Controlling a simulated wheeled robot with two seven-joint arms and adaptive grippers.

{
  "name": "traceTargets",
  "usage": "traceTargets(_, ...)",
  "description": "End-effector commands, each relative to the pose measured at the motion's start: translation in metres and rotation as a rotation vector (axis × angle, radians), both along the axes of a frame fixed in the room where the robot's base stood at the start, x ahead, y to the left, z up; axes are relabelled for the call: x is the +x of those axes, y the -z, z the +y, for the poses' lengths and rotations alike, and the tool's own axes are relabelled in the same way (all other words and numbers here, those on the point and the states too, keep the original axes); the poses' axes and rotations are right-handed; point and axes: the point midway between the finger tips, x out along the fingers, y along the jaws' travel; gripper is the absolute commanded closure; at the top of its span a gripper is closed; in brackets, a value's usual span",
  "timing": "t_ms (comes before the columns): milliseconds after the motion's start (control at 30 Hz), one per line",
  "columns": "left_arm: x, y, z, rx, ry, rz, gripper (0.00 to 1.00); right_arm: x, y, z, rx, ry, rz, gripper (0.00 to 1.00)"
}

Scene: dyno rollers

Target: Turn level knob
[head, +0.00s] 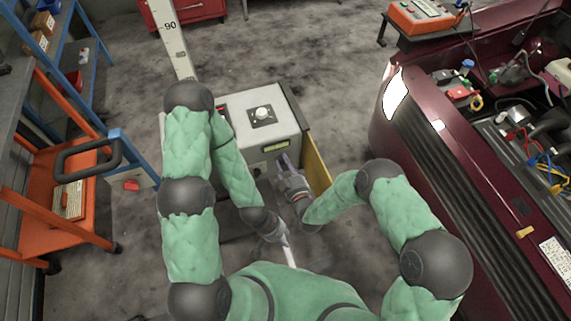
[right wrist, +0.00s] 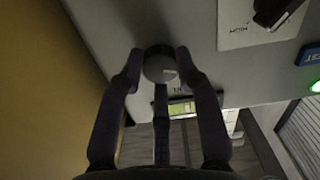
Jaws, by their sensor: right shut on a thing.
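A machine box (head: 240,105) stands on the floor ahead of me, with a pale dial knob (head: 262,113) on a plate on its top. A smaller round dark knob (right wrist: 160,66) sits between the fingertips of my right gripper (right wrist: 159,70); the fingers are shut on it. The lettering beside it is too small to read. In the head view my right gripper (head: 285,163) is at the box's front right edge, and the small knob is hidden there. My left gripper (head: 282,238) hangs lower, apart from the box; its fingers are unclear.
A lit display (head: 275,146) is on the box's front. A yellow panel (head: 317,165) stands close to the right gripper. An orange cart (head: 35,215) is at the left, and a dark red car (head: 440,170) with an open engine bay is at the right.

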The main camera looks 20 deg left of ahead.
Motion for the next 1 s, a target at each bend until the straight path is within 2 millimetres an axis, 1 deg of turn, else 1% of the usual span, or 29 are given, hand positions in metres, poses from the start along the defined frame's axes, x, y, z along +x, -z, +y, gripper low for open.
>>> traceTargets(33,0.000,0.000,0.000,0.000,0.000,0.000,0.60,0.003,-0.004,0.001,0.004,-0.001,-0.011,0.99)
traceTargets(100,0.000,0.000,0.000,0.000,0.000,0.000,0.60,0.003,-0.004,0.001,0.004,-0.002,-0.011,0.99)
traceTargets(133,0.000,0.000,0.000,0.000,0.000,0.000,0.60,0.003,-0.004,0.002,0.004,-0.002,-0.011,0.63)
traceTargets(167,0.000,0.000,0.000,0.000,0.000,0.000,0.60,0.003,-0.004,0.002,0.004,-0.002,-0.011,0.55)
traceTargets(200,0.000,0.000,0.000,0.000,0.000,0.000,0.60,0.003,-0.004,0.001,0.004,-0.001,-0.009,0.43)
traceTargets(533,0.000,0.000,0.000,0.000,0.000,0.000,0.60,0.000,-0.001,0.000,0.002,-0.001,-0.003,0.43)
traceTargets(667,0.000,0.000,0.000,0.000,0.000,0.000,0.60,-0.006,-0.001,-0.004,0.002,-0.002,-0.001,0.43)
traceTargets(767,0.000,0.000,0.000,0.000,0.000,0.000,0.60,-0.016,-0.002,-0.012,0.001,-0.001,0.000,0.43)
traceTargets(1000,0.000,0.000,0.000,0.000,0.000,0.000,0.60,-0.055,-0.005,-0.040,0.002,0.001,0.000,0.43)
